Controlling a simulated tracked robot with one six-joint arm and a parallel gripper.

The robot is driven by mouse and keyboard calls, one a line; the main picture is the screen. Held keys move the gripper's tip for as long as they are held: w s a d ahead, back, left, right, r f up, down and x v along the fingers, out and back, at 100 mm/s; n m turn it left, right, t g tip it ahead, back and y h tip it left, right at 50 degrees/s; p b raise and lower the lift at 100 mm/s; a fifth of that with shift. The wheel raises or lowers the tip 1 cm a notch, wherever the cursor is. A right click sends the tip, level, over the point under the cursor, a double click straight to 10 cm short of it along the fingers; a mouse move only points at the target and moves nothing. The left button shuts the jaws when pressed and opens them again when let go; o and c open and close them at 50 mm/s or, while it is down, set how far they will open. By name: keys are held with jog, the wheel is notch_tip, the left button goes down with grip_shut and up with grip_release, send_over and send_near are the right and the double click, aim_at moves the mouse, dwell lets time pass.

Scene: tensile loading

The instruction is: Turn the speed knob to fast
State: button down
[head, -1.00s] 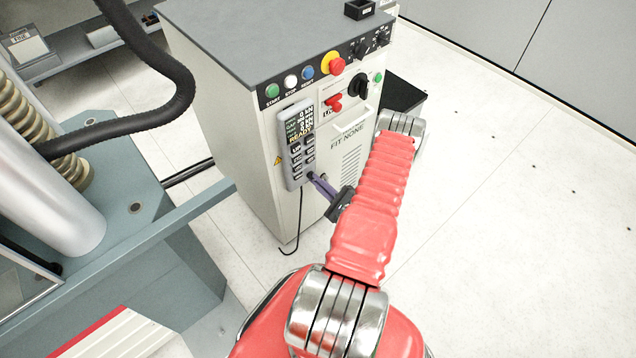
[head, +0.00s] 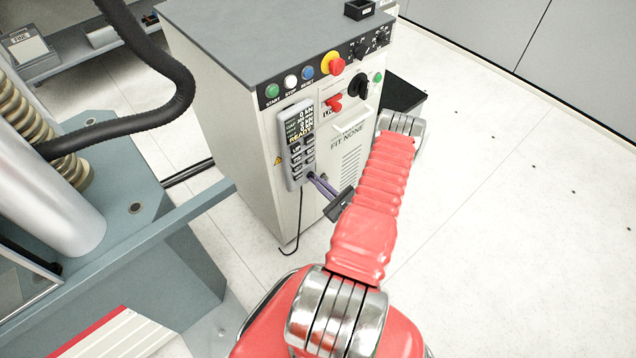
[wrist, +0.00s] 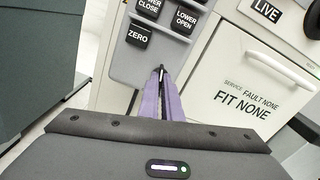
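In the wrist view the fingertips (wrist: 160,75) are close together around a small dark piece at the handset's bottom, below the ZERO button (wrist: 138,36).
The cabinet top panel (head: 320,75) carries coloured buttons, a red stop button (head: 337,66) and black knobs (head: 382,39). A teal machine frame (head: 150,230) stands left. Floor at right is clear.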

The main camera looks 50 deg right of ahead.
jog(key=m, duration=1.2)
jog(key=shift+s+f, duration=0.1)
jog(key=shift+f, duration=0.05)
jog(key=shift+d, duration=0.1)
jog(key=c, duration=2)
grip_release()
jog(key=shift+v, duration=6.9)
